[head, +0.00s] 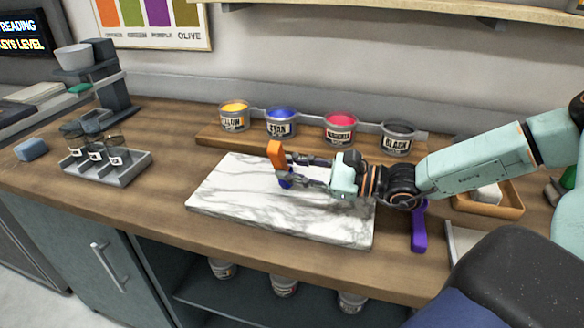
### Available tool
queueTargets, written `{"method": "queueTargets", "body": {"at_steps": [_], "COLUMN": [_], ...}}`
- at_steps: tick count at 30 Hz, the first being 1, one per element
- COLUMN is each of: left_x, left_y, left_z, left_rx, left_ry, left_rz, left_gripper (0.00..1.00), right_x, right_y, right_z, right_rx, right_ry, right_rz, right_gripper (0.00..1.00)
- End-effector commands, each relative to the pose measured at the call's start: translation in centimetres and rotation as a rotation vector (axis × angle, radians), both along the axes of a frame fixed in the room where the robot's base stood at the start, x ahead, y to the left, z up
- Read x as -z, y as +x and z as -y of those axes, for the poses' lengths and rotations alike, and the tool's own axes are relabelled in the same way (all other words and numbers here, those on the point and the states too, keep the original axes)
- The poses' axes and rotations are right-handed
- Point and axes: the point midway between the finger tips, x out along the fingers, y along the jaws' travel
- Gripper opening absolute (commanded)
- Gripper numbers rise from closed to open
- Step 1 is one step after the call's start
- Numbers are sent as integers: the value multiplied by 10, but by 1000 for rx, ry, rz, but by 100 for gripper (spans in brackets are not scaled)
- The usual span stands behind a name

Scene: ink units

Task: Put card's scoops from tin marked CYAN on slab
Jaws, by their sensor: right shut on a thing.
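My right gripper (283,171) is shut on a small tool with an orange handle (275,153). It holds the tool over the white marbled slab (235,175). The tool's lower end (285,182) looks blue-purple; whether it touches the slab, I cannot tell. The tin marked CYAN (281,129), with blue ink in it, stands behind the slab, second from left on a wooden riser. I see no scoop card that I can read. My left gripper is not in view.
Beside the CYAN tin stand a yellow tin (234,117), a magenta tin (340,130) and a black tin (398,139). A purple-handled tool (419,228) lies right of the slab. A grey tray (112,170) with jars stands left. A colour chart (150,22) hangs behind.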

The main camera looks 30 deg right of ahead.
Motion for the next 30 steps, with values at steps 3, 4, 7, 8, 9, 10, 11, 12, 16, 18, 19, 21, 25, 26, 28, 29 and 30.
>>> {"method": "queueTargets", "body": {"at_steps": [3,4,7,8,9,10,11,12,16,18,19,21,25,26,28,29,30], "left_x": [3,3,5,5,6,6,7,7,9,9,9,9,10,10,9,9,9], "left_y": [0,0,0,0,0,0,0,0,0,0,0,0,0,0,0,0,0], "left_z": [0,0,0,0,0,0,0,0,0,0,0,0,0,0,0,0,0], "left_rx": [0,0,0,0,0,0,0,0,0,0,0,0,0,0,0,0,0], "left_ry": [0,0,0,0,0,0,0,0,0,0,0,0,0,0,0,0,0], "left_rz": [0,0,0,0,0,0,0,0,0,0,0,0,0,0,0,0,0], "left_gripper": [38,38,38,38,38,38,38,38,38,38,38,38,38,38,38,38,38], "right_x": [2,3,4,5,5,6,6,7,8,8,8,8,8,8,8,8,8], "right_y": [0,0,0,0,0,0,0,0,0,0,0,0,0,0,0,0,0], "right_z": [0,0,0,0,0,0,0,0,0,0,0,0,0,0,0,0,0], "right_rx": [0,0,0,0,0,0,0,0,0,0,0,1,1,1,0,0,0], "right_ry": [1,1,1,1,1,1,1,1,1,0,0,0,0,0,0,1,0], "right_rz": [1,1,1,1,1,1,1,1,1,0,0,0,0,0,0,-1,0], "right_gripper": [0,0,0,0,0,0,0,0,0,0,0,0,0,0,0,0,0]}}
